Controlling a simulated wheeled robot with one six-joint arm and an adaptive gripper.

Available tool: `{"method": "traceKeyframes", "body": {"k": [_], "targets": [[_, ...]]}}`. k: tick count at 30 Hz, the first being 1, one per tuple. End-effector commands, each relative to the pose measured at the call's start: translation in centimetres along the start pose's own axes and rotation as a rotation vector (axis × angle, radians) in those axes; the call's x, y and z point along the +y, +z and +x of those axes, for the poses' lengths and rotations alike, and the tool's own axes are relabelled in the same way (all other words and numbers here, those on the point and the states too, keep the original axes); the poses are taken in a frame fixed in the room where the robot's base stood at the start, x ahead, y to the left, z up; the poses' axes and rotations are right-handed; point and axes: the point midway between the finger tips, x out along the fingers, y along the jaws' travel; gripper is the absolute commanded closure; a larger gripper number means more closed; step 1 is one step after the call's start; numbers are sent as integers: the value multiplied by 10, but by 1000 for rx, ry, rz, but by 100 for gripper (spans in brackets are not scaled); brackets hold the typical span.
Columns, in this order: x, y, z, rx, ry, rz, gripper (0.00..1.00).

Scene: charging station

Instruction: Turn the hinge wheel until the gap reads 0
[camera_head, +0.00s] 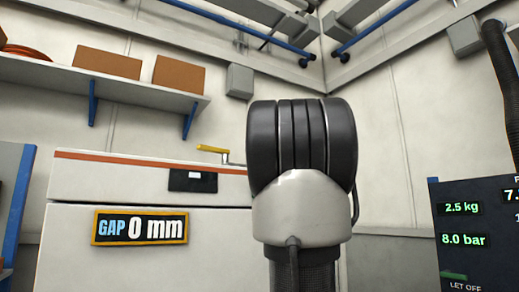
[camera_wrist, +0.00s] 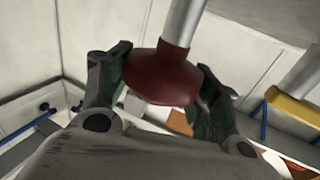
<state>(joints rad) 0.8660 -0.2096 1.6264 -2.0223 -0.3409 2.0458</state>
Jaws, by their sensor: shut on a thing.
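In the head view, the gap display (camera_head: 141,228) on the front of the white cabinet reads "GAP 0 mm". In the wrist view, my gripper (camera_wrist: 164,66) is shut on a dark red round piece on a grey shaft, seemingly the hinge wheel (camera_wrist: 160,86). One finger is on each side of it. In the head view the wheel and my gripper are hidden, with my own arm across the middle.
The white cabinet (camera_head: 80,185) has a yellow lever (camera_head: 212,149) on top. A shelf (camera_head: 60,72) with brown boxes (camera_head: 178,74) runs along the left wall. At the right, a dark panel (camera_head: 478,225) shows 2.5 kg and 8.0 bar.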

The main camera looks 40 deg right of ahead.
Motion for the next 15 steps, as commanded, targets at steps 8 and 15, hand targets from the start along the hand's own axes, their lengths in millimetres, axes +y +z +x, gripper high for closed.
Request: {"method": "traceKeyframes", "body": {"k": [8,15], "targets": [[0,0,0,0,-1,1,16],[0,0,0,0,-1,0,16]]}}
